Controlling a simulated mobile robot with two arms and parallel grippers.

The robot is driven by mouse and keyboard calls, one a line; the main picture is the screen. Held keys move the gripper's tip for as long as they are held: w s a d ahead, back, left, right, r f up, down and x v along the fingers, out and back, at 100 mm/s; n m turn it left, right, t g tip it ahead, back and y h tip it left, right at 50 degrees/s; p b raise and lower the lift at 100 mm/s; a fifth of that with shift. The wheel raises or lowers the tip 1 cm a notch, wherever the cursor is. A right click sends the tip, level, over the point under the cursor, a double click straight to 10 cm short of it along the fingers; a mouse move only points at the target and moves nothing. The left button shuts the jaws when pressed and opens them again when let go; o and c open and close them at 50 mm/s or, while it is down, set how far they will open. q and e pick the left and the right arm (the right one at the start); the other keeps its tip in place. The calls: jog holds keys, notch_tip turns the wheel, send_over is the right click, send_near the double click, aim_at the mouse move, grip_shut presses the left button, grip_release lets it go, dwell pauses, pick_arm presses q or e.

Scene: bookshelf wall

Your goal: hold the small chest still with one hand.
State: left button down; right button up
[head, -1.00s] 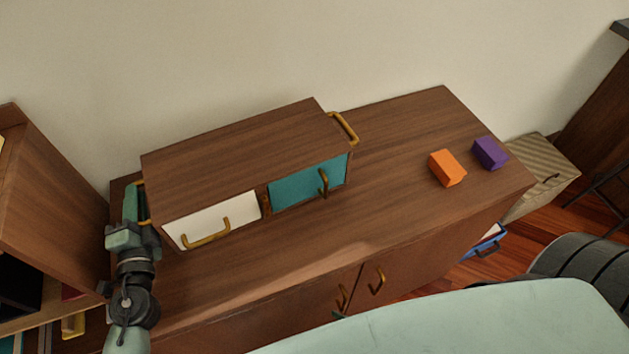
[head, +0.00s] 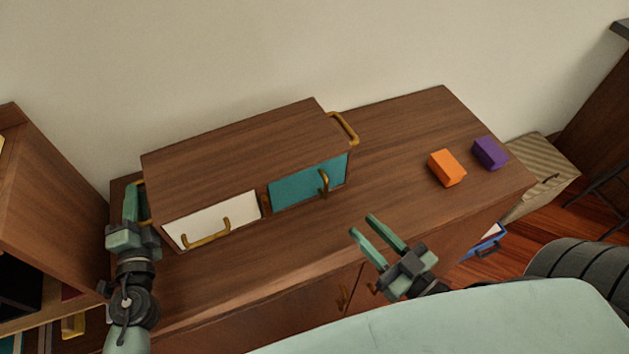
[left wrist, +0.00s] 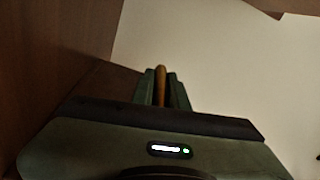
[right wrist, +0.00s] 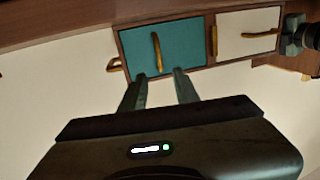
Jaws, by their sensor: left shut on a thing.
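The small chest (head: 240,157) is a brown wooden box on top of a long cabinet, with a white drawer (head: 222,217) and a teal drawer (head: 300,186), both with brass handles. Brass handles also sit on its two ends. My left gripper (head: 137,200) is at the chest's left end, shut on the left side handle, which shows between its fingers in the left wrist view (left wrist: 161,84). My right gripper (head: 368,227) is open and empty in front of the teal drawer, apart from it. The right wrist view shows the teal drawer handle (right wrist: 157,52) ahead of its fingers.
An orange block (head: 446,168) and a purple block (head: 490,153) lie on the right part of the cabinet top (head: 400,130). A shelf unit (head: 50,190) stands close on the left. The cabinet top between chest and blocks is clear.

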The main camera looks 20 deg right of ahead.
aim_at(327, 190)
jog(key=x, duration=1.2)
jog(key=shift+d+f, duration=0.1)
grip_shut()
jog(key=shift+s, duration=0.1)
dwell(1.7)
